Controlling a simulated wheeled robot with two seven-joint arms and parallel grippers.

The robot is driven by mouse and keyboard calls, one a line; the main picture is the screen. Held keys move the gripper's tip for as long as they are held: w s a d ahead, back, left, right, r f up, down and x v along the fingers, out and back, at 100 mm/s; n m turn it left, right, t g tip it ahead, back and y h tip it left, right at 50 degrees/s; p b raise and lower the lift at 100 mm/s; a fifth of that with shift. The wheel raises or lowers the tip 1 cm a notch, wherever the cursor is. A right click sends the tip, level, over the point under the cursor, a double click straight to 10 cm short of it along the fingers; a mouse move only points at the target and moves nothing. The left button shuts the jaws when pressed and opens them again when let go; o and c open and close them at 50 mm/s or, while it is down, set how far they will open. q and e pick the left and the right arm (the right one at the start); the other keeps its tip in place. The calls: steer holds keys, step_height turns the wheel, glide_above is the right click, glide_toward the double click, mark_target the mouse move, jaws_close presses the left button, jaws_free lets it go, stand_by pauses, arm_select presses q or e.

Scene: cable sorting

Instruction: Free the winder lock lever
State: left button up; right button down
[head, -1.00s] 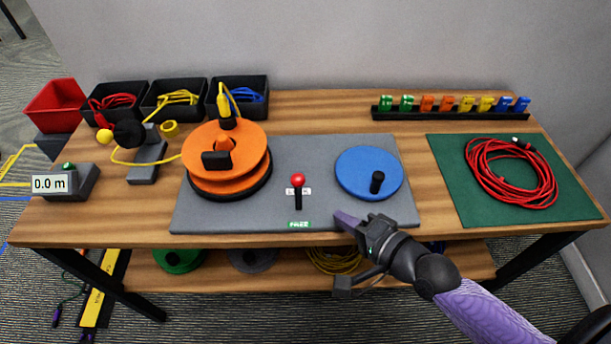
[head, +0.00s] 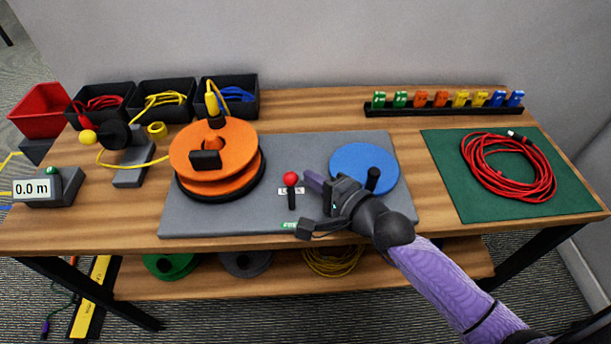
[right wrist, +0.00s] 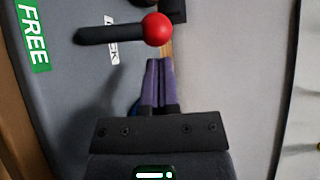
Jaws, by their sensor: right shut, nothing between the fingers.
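The winder lock lever is a short black lever with a red ball knob (head: 291,179) on the grey base plate (head: 250,222). It also shows in the right wrist view (right wrist: 157,29), its black shaft pointing left toward the FREE side. A white LOCK label (right wrist: 112,52) is beside the shaft, and a green FREE label (right wrist: 33,35) lies farther left. My right gripper (head: 308,180) is shut and empty just right of the knob. In the right wrist view its fingertips (right wrist: 159,62) are close below the knob; I cannot tell whether they touch. My left gripper is not in view.
The orange winder reel (head: 213,150) stands left of the lever, and the blue disc with a black handle (head: 364,160) is to the right. A red cable coil (head: 508,165) lies on a green mat (head: 455,200). Bins (head: 166,99) stand at the back.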

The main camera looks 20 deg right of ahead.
steer(key=shift+x, duration=1.15)
arm_select(q)
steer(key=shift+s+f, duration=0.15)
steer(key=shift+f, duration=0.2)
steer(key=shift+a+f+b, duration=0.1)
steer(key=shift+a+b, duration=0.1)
steer(key=shift+b, duration=0.1)
arm_select(e)
steer(key=shift+s+b, duration=0.2)
steer(key=shift+b, duration=0.2)
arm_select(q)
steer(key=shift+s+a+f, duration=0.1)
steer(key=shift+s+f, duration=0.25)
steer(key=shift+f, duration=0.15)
arm_select(e)
steer(key=shift+t, duration=0.3)
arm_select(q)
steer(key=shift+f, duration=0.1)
arm_select(e)
steer(key=shift+n, duration=0.3)
